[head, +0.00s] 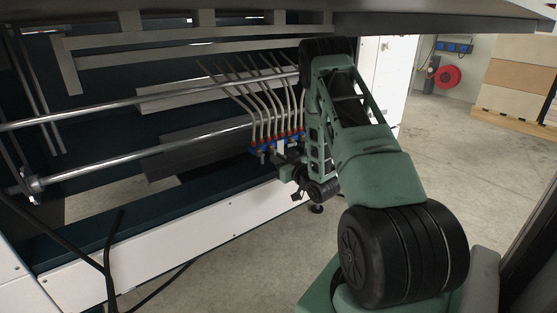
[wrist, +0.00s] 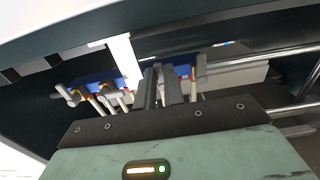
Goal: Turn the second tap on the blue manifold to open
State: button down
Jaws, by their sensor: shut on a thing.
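The blue manifold (head: 262,149) is in the middle of the head view, with a row of several thin bent pipes rising from it and red parts along its top. It also shows in the wrist view (wrist: 95,78), with grey tap handles such as one at the left (wrist: 68,95) and one at the right (wrist: 200,67). My gripper (wrist: 162,74) is at the manifold between these handles, its fingers close together and shut on a tap. The fingers hide most of that tap, so its turn and its place in the row are hard to tell.
A white strip (wrist: 125,58) hangs just left of my fingers. Metal rods (head: 150,155) run across the machine left of the manifold. A white lower panel (head: 190,240) lies in front. Concrete floor (head: 440,130) is open at the right.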

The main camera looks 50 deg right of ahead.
jog(key=shift+f, duration=0.1)
jog(key=c, duration=1.5)
grip_release()
jog(key=p+v, duration=0.4)
jog(key=v, duration=1.3)
jog(key=shift+s, duration=0.25)
